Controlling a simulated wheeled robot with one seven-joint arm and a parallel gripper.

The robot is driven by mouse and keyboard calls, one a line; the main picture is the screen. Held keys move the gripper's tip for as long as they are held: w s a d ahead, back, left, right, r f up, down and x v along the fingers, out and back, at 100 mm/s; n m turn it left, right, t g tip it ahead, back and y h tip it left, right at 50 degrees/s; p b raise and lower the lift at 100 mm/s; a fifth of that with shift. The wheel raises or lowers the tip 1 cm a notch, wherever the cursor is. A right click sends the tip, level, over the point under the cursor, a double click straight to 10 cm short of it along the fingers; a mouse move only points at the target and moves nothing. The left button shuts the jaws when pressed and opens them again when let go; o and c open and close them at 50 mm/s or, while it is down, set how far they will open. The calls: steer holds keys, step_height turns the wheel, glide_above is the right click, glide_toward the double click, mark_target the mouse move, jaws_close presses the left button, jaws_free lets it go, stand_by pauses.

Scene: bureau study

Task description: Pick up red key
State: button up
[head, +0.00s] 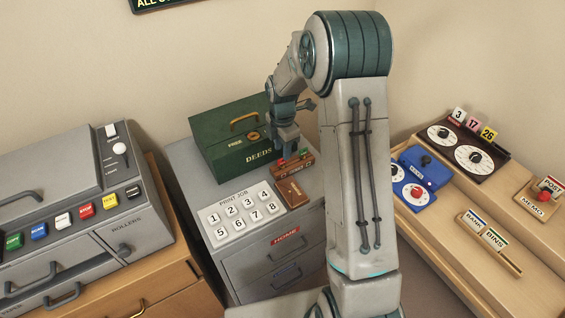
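A small brown wooden holder (297,171) stands on the grey cabinet top, in front of the green DEEDS box. Small red and green pieces show on the holder. The red piece (281,162) sits at its left, just under my gripper, and is too small to make out clearly as a key. My gripper (284,153) points down right at the holder's left part. Its fingertips are tiny here, and I cannot tell whether they are open, shut or touching the red piece.
The green DEEDS box (228,136) stands close behind my gripper. A brown tag-like block (292,194) and a numbered PRINT JOB pad (240,214) lie in front. A grey machine (60,190) stands left. A wooden desk (450,265) with dials is at right.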

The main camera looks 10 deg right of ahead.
mark_target(282, 166)
step_height(282, 166, down, 5)
steer(key=shift+f+p, duration=0.1)
steer(key=shift+p, duration=0.3)
steer(key=shift+c, duration=0.3)
jaws_close()
